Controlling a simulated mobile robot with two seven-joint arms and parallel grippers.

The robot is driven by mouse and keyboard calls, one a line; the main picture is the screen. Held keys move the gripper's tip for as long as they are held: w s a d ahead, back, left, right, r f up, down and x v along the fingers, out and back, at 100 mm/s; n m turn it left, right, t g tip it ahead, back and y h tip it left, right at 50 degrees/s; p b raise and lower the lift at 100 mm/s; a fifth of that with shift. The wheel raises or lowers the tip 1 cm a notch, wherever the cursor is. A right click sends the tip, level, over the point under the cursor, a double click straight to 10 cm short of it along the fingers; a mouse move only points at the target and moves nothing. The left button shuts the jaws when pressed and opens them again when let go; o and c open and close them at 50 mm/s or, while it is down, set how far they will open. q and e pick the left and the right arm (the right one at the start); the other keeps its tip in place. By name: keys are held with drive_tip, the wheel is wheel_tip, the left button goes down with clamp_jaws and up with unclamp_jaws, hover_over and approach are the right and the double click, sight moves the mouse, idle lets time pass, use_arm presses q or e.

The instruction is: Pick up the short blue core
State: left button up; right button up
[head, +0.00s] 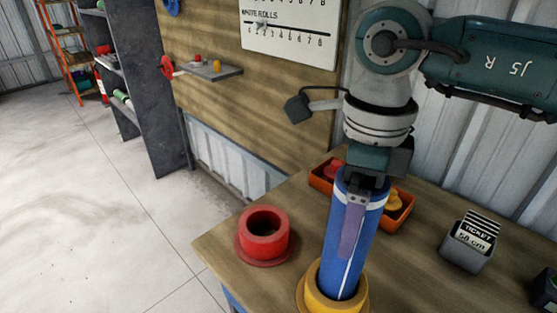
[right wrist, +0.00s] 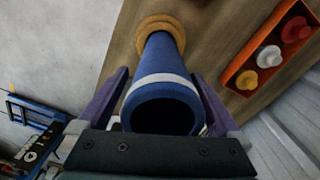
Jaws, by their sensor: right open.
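The blue core (head: 333,265), a tube with a white band near its upper end, stands in a yellow flanged holder (head: 313,297) on the wooden table. It leans slightly in the head view. My right gripper (head: 350,250) is over the core's top end, pointing down, with a purple finger along its near side. In the right wrist view the blue core (right wrist: 163,65) lies between the two spread purple fingers, its open end close to the palm, and the yellow holder (right wrist: 160,27) is at its far end. My left gripper is out of view.
A red flanged holder (head: 264,233) stands empty to the left on the table. An orange tray (head: 320,180) with red and yellow pieces sits behind the core. A grey ticket box (head: 466,247) stands to the right. Bare table (head: 415,275) lies between the core and the box.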

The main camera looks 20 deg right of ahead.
drive_tip(key=shift+f, duration=0.45)
drive_tip(key=shift+c, duration=0.2)
clamp_jaws()
drive_tip(key=shift+r, duration=0.1)
